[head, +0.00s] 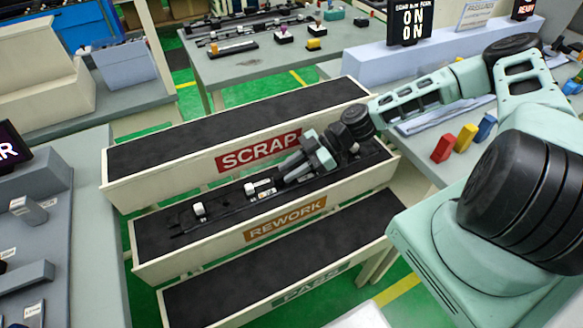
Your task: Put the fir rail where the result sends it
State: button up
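Three long cream bins with dark linings stand in a row: SCRAP (258,152) at the back, REWORK (285,219) in the middle, PASS (309,285) in front. A thin black rail with white clip-like parts (199,210) lies along the floor of the REWORK bin. Its name is not readable, so I cannot confirm that it is the fir rail. My gripper (278,186) reaches down from the right into the REWORK bin, at the rail's right part. The fingertips are small and dark against the lining, so their opening and any hold are unclear.
Red, yellow (466,138) and blue blocks stand on the right table. A back table (262,66) holds other rails and small parts. The SCRAP and PASS bins look empty. Green floor shows between the furniture.

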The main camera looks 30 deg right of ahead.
jog(key=shift+o, duration=1.1)
jog(key=shift+r, duration=0.1)
